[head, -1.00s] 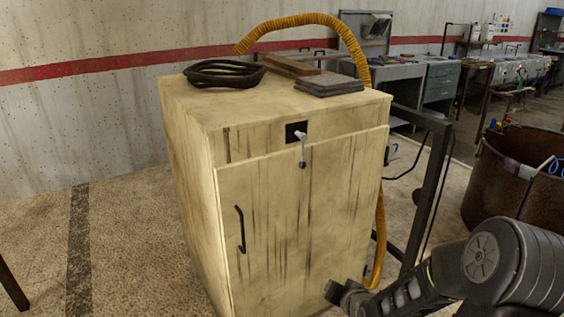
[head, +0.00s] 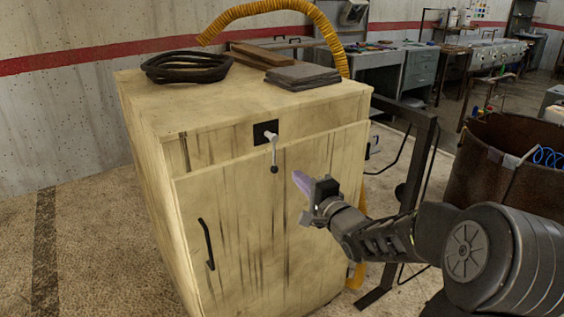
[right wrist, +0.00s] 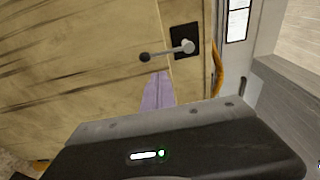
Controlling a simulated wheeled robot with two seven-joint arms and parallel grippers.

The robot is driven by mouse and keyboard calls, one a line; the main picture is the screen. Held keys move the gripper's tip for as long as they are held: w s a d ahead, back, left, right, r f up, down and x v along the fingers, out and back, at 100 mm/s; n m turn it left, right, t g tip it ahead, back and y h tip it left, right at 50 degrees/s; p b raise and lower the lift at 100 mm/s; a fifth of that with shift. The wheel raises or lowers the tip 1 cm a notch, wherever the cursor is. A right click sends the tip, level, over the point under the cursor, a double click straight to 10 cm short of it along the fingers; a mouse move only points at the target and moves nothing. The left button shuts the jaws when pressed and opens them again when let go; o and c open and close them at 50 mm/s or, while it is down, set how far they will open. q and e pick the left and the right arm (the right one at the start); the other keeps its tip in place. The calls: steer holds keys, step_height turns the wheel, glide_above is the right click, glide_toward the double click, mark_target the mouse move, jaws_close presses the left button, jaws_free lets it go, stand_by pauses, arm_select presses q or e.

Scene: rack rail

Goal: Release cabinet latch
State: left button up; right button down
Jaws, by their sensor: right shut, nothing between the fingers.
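A pale, stained wooden cabinet (head: 150,130) has a front door (head: 240,220) with a black bar handle (head: 206,244) at its left. The latch (head: 272,150) is a light lever with a dark knob, hanging down from a black plate over the door's top edge. It also shows in the right wrist view (right wrist: 168,52), with the plate behind it. My right gripper (head: 300,184) is shut and empty, in front of the door, right of and a little below the latch knob, apart from it. Its purple fingers (right wrist: 158,92) point toward the latch. My left gripper is not in view.
A black coiled hose (head: 187,67), wooden strips (head: 262,55) and grey slabs (head: 303,76) lie on the cabinet top. A yellow hose (head: 330,40) arches behind. A dark metal frame (head: 425,160) and a rusty bin (head: 505,175) stand at the right.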

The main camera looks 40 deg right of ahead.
mark_target(277, 156)
steer(key=shift+w, duration=0.15)
steer(key=w, duration=0.3)
steer(key=w+d+p, duration=0.1)
steer(key=w, duration=0.5)
steer(key=shift+w+d, duration=0.3)
steer(key=shift+d, duration=0.05)
